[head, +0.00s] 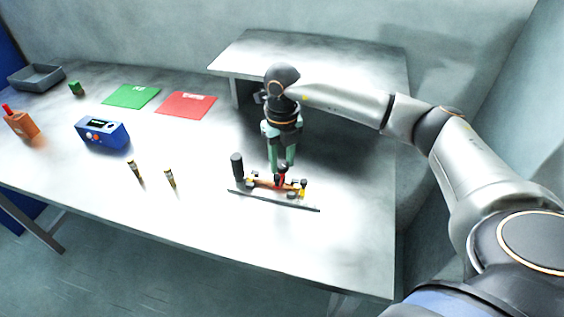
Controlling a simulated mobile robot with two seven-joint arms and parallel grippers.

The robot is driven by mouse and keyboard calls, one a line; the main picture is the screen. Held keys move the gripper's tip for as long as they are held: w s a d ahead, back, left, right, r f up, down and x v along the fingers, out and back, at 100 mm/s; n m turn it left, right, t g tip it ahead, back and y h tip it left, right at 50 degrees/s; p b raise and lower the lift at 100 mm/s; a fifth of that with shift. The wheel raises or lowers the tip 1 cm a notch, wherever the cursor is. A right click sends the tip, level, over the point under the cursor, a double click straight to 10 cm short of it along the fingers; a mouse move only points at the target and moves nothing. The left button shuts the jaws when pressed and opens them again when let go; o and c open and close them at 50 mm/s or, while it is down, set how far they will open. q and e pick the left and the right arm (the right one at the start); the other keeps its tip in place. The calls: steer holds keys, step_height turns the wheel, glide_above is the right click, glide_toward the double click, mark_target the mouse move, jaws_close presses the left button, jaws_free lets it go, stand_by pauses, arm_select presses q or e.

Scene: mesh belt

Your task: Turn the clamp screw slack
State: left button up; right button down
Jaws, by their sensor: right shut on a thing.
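A small clamp fixture (308,206) with a dark base rail lies on the table near the front edge, with a black post (237,166) at its left end. A red clamp screw (282,180) stands at its middle, above an orange-brown bar (262,184). My right gripper (283,171) points straight down over the fixture and is shut on the clamp screw. Its fingers hide the top of the screw. My left gripper is out of view.
A raised shelf (320,60) stands behind my right gripper.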

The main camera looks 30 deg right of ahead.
steer(key=n+b, duration=0.1)
steer(key=n, duration=0.5)
steer(key=shift+b, duration=0.4)
steer(key=n+b, duration=0.1)
steer(key=n, duration=0.5)
steer(key=shift+n+b, duration=0.3)
steer(key=shift+n, duration=0.1)
steer(key=n+b, duration=0.1)
steer(key=n, duration=0.4)
steer(key=n+b, duration=0.1)
steer(key=n, duration=0.3)
steer(key=shift+n, duration=1)
steer(key=shift+c, duration=2.3)
jaws_free()
